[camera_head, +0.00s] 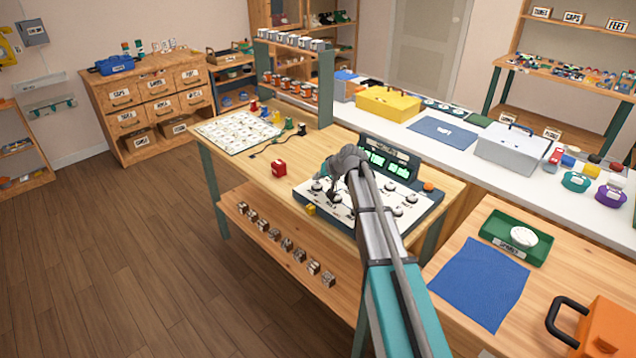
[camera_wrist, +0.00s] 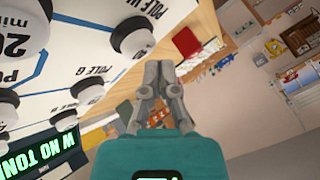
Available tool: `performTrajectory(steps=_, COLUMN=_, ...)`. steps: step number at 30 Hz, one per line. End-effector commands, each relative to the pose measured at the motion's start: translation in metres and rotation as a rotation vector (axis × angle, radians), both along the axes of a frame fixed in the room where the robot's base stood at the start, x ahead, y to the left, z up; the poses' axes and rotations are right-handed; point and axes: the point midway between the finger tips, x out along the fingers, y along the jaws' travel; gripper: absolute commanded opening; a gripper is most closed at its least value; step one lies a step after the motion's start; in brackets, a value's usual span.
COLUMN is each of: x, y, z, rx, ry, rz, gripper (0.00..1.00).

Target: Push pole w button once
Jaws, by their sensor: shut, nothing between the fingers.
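The phone console (camera_head: 425,213) stands on the wooden table, with a white panel of several round white buttons. In the wrist view a white button on a dark base (camera_wrist: 131,38) sits by a label that seems to read POLE W, upside down and cut by the top edge. My gripper (camera_wrist: 160,68) is shut and empty, with its fingertips just right of this button in that view. I cannot tell whether they touch it. In the head view my gripper (camera_head: 332,190) is low over the left part of the panel, and my arm hides some of the console.
The POLE G button (camera_wrist: 90,95) is close by. A red block (camera_head: 279,168) and a small yellow block (camera_head: 311,210) lie near the console's left side. A lettered board (camera_head: 240,132) with coloured pieces lies farther back. The console's green screen (camera_head: 378,160) stands behind the panel.

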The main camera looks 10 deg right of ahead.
Motion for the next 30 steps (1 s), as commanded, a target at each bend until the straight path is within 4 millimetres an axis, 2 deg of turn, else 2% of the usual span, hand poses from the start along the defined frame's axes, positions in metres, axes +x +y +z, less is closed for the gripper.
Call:
performTrajectory(steps=11, x=0.000, y=0.000, z=0.005, rx=0.000, ry=0.000, rz=0.000, gripper=0.00)
performTrajectory(steps=30, x=0.000, y=0.000, z=0.050, rx=0.000, ry=0.000, rz=0.000, gripper=0.00)
